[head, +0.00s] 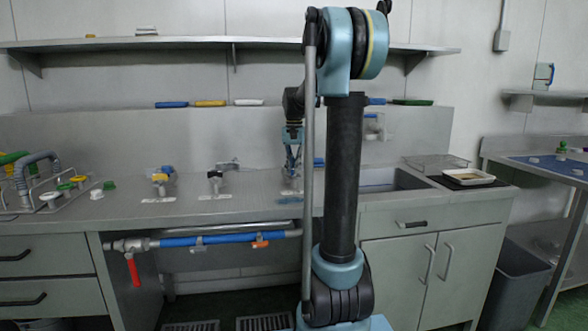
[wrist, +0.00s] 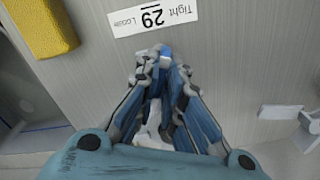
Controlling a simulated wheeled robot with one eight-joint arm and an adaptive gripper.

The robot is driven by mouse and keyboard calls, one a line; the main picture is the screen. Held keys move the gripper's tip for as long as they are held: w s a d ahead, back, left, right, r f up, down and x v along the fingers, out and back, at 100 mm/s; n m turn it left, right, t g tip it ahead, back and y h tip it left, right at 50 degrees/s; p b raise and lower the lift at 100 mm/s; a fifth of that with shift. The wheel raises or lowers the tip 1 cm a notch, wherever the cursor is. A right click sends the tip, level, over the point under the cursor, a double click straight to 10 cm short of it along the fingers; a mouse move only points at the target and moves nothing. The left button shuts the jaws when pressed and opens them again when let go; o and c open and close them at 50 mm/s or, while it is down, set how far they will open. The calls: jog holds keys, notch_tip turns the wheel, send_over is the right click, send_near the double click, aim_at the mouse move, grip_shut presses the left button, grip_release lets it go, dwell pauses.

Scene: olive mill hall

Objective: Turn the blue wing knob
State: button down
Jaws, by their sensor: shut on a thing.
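My gripper (head: 291,168) points down at the steel counter, just left of the sink. In the wrist view, my gripper (wrist: 162,72) has its blue fingers drawn together, shut on the knob. The blue wing knob is almost wholly hidden between the fingers, and its blue is hard to tell from theirs. I cannot tell its turn angle.
A yellow block (wrist: 40,24) lies near the label. The sink (head: 405,179) is to the right. A shelf (head: 130,42) runs above, and a blue pipe (head: 225,238) below the counter.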

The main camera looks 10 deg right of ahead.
jog(key=m, duration=1.2)
jog(key=shift+m, duration=0.3)
jog(key=shift+w+r, duration=0.1)
dwell(0.3)
jog(key=c, duration=1.7)
grip_release()
notch_tip(320, 180, up, 12)
jog(key=shift+f, duration=0.1)
